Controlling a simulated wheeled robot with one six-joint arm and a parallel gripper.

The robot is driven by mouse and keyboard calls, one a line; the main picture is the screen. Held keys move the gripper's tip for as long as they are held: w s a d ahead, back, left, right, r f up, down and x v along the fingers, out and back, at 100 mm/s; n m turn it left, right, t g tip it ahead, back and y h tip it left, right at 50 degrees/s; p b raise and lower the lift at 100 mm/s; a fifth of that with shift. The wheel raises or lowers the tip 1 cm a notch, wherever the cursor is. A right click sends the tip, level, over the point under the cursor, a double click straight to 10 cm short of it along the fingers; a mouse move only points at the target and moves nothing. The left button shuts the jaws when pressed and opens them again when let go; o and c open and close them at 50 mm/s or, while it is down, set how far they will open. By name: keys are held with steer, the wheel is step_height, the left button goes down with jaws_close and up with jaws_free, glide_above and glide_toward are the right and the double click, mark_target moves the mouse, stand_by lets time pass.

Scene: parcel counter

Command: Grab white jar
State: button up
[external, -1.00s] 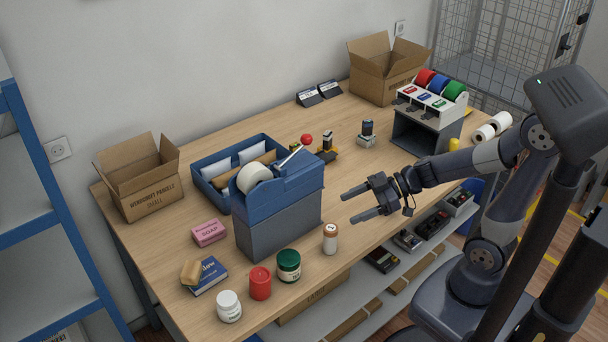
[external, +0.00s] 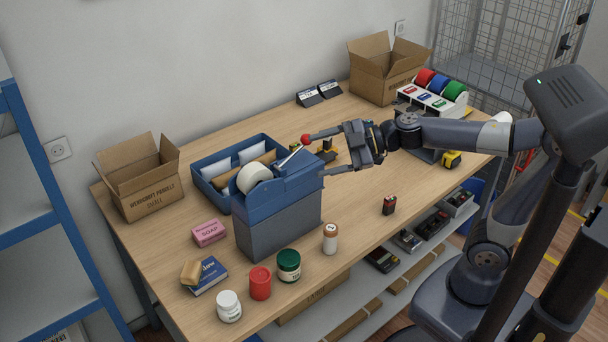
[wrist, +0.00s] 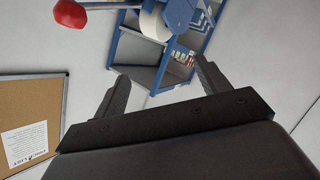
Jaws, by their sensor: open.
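The white jar (external: 229,307), with a white lid, stands upright at the front left edge of the table, left of a red jar (external: 260,283). My gripper (external: 318,154) is open and empty, raised high above the table. Its fingers point left, near the red knob (external: 306,140) of the blue tape dispenser (external: 290,185), well apart from the white jar. Whether it touches the knob I cannot tell. In the wrist view my gripper's fingers (wrist: 160,85) are spread with nothing between them close by. The white jar does not show clearly in the wrist view.
The dispenser stands between my gripper and the white jar. A small black-and-red block (external: 389,205) lies on the right part of the table.

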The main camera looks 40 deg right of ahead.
steer(key=w+a+r+n+t+h, duration=0.1)
steer(key=a+r+n+t+h, duration=0.15)
steer(key=a+n, duration=1.2)
steer(key=s+a+f+n+h, duration=0.2)
steer(key=s+a+f+n, duration=0.15)
steer(key=s+a, duration=0.25)
steer(key=s+a+f+n+h, duration=0.2)
steer(key=s+a+f+n, duration=0.15)
steer(key=s+a, duration=0.35)
glide_toward(236, 304)
steer(key=w+f, duration=0.1)
steer(key=f, duration=0.1)
steer(key=shift+n+t, duration=0.45)
steer(key=p+x, duration=0.1)
steer(key=x, duration=0.4)
steer(key=shift+w+a, duration=0.1)
steer(key=shift+w, duration=0.1)
steer(key=shift+w+a+p, duration=0.3)
steer(key=shift+w+p, duration=0.05)
steer(key=shift+w, duration=0.15)
steer(key=shift+a+p+x, duration=0.15)
steer(key=shift+p+x, duration=0.15)
steer(key=shift+x, duration=0.75)
steer(key=shift+a+p+x, duration=0.15)
steer(key=shift+p+x, duration=0.1)
steer(key=shift+x, duration=0.8)
steer(key=shift+s+r, duration=0.1)
